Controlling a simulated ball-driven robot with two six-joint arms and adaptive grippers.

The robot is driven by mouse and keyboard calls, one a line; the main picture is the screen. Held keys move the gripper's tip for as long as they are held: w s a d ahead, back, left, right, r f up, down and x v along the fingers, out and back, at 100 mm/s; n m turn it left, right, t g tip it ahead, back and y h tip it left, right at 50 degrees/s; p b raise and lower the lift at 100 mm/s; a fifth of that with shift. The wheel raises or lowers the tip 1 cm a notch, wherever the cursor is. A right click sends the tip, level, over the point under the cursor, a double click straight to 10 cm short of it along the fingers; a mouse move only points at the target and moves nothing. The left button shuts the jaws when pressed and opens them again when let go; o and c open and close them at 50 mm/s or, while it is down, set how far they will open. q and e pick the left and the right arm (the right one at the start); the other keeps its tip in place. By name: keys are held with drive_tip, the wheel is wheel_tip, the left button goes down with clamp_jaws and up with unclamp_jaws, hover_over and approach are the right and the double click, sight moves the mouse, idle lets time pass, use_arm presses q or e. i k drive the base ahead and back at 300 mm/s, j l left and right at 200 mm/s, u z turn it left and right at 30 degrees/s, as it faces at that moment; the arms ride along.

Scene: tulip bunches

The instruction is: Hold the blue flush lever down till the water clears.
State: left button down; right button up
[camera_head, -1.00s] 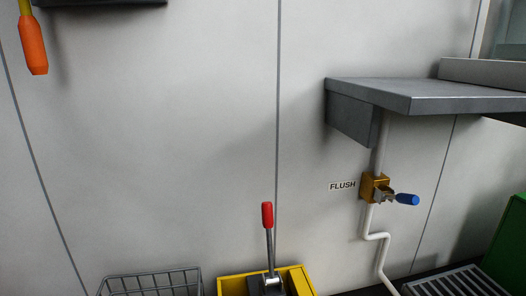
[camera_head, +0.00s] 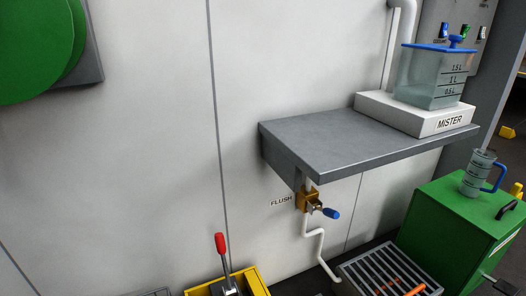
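The blue flush lever (camera_head: 331,213) sticks out to the right from a brass valve (camera_head: 308,201) on a white pipe, under a grey shelf. A FLUSH label (camera_head: 281,201) is on the wall to its left. The water tank (camera_head: 437,78) is clear with a blue lid, and stands on a white MISTER base (camera_head: 420,113) on the shelf. It holds greyish liquid; how clear it is I cannot tell. Neither of my grippers is in view, and nothing touches the lever.
The grey shelf (camera_head: 345,145) overhangs the lever. A green cabinet (camera_head: 465,225) carries a marked jug (camera_head: 478,174) with a blue handle. A red-handled lever (camera_head: 220,245) stands in a yellow box (camera_head: 250,282).

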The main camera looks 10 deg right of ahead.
sight(331, 213)
drive_tip(key=z, duration=1)
drive_tip(key=k+j, duration=0.1)
drive_tip(key=k, duration=0.15)
